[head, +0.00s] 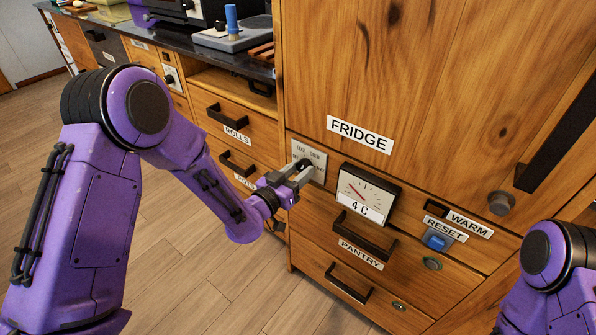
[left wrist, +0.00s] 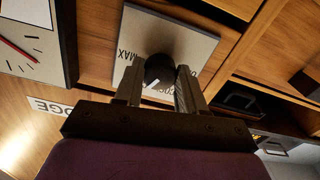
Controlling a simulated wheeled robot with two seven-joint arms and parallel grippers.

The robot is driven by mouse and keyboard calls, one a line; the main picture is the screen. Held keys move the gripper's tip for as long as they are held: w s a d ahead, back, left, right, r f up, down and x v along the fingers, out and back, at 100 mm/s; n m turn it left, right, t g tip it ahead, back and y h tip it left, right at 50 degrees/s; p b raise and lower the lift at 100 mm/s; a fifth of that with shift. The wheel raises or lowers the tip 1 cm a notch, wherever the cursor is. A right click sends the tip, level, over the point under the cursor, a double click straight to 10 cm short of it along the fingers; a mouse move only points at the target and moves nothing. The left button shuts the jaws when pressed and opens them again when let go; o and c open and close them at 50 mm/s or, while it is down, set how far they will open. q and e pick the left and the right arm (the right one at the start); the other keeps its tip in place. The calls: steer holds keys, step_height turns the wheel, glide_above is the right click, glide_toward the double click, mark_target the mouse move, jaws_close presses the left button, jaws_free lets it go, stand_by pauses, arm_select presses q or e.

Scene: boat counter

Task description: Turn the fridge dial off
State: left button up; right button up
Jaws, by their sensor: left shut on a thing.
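The fridge dial is a dark round knob (left wrist: 160,70) with a white pointer mark, on a pale square plate (head: 309,154) below the FRIDGE label (head: 360,134). My left gripper (head: 303,169) is at this plate, and its fingers are shut on the knob, one on each side in the left wrist view (left wrist: 157,88). The plate shows "MAX" on its left there; its other lettering is partly hidden by the fingers. The gauge (head: 368,186) right of the dial reads 4 C with a red needle. My right gripper is out of view.
A blue RESET button (head: 437,241), a WARM label (head: 470,225) and a grey round knob (head: 501,203) are to the right. PANTRY drawer handles (head: 365,232) stick out below. ROLLS drawers (head: 237,134) are to the left. The wooden floor (head: 190,280) is clear.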

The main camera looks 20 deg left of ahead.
arm_select(q)
steer(key=n+p, duration=0.1)
steer(key=n, duration=0.5)
steer(key=shift+n, duration=0.4)
steer(key=n, duration=0.3)
steer(key=shift+r+n, duration=0.1)
steer(key=shift+n, duration=0.3)
steer(key=n, duration=0.3)
steer(key=shift+n+p, duration=0.3)
steer(key=shift+p, duration=0.05)
steer(key=n, duration=0.4)
steer(key=shift+n+b, duration=0.45)
steer(key=shift+n, duration=1.95)
steer(key=o, duration=1.1)
steer(key=shift+c, duration=0.2)
